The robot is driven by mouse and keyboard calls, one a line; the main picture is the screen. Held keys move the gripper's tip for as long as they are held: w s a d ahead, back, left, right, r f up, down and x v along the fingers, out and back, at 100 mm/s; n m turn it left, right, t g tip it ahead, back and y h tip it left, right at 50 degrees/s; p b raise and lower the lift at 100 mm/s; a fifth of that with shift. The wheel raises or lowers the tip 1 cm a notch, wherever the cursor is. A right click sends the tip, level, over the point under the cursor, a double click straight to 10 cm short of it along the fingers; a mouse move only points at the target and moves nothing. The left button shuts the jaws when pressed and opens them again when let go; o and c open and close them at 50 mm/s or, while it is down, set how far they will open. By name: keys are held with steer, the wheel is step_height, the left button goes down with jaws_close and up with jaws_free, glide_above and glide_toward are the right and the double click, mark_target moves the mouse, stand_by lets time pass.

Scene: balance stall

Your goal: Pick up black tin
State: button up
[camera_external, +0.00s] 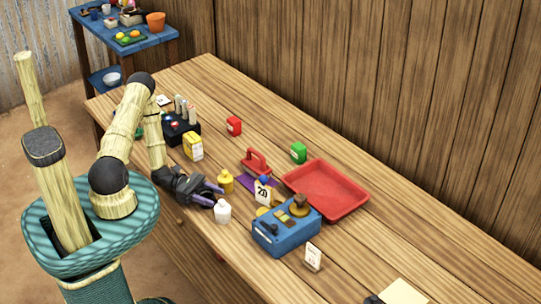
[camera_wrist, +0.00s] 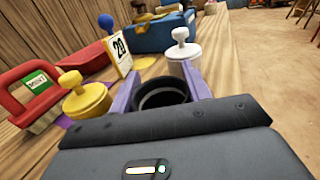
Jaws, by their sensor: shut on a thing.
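The black tin (camera_wrist: 163,98) is a dark round thing with a grey rim, between the two purple fingers in the wrist view. My gripper (camera_wrist: 161,80) is shut on it, one finger on each side. In the external view my gripper (camera_external: 210,194) is low over the near edge of the wooden table, and the tin is hard to make out between the fingers. I cannot tell whether the tin touches the table.
A yellow knobbed canister (camera_external: 225,181) stands just behind my gripper and a white one (camera_external: 222,211) just to its right. Further right are a number card (camera_external: 262,192), a blue box (camera_external: 287,238) and a red tray (camera_external: 328,188). The table's far right is mostly clear.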

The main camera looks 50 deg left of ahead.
step_height(320, 180, up, 10)
stand_by(0.7)
